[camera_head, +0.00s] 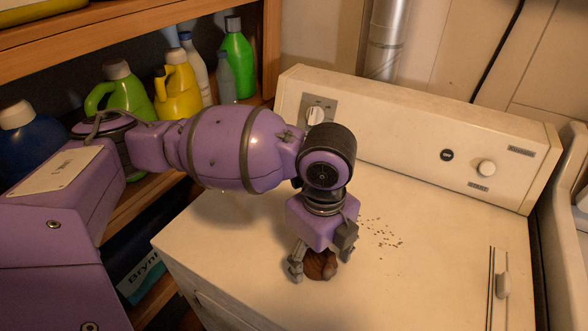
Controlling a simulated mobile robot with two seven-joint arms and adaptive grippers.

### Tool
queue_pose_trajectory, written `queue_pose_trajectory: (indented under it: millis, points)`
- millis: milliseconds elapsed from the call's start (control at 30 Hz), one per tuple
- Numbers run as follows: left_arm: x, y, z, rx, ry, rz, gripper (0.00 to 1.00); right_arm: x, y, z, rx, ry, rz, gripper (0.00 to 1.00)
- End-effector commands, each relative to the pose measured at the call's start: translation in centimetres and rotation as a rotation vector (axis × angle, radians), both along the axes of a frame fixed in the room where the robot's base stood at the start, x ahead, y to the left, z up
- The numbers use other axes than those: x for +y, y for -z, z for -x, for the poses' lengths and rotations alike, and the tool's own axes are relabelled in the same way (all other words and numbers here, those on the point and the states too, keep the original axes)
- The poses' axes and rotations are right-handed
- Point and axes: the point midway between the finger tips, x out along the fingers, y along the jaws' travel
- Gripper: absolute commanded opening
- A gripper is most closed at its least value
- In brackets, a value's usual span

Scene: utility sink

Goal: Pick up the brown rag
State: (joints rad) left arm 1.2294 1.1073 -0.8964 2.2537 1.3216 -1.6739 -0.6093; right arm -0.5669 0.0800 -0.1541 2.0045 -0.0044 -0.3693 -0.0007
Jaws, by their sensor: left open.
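The brown rag (321,265) is a small crumpled bundle on the cream top of the washing machine (430,235). My left gripper (322,266) points down over it with its fingers apart, one on each side of the rag. The gripper's body hides the upper part of the rag, and I cannot tell whether the fingers touch it. My right gripper is not in view.
The machine's control panel (410,130) with knobs rises behind the left arm. A shelf on the left holds a green bottle (238,58), a yellow jug (178,90) and other bottles. Dark specks lie right of the gripper. The machine top on the right is mostly clear.

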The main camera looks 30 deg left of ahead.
Motion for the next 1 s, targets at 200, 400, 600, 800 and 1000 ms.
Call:
queue_pose_trajectory:
  millis: [200, 400, 600, 800, 1000]
  points:
    - [0.0, 0.0, -0.1, -0.002, 0.0, 0.001, 0.67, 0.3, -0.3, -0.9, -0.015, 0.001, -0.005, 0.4]
    - [-0.1, 0.0, -0.1, -0.003, 0.0, 0.001, 0.42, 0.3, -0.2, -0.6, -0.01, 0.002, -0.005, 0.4]
    - [-0.1, -0.1, -0.1, -0.004, 0.001, 0.002, 0.18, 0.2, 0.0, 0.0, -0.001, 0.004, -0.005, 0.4]
    - [-0.1, -0.1, -0.1, -0.004, 0.001, 0.002, 0.18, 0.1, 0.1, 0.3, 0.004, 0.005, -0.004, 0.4]
    - [-0.1, -1.2, -0.2, -0.006, 0.001, 0.003, 0.18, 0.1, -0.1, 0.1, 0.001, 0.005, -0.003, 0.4]
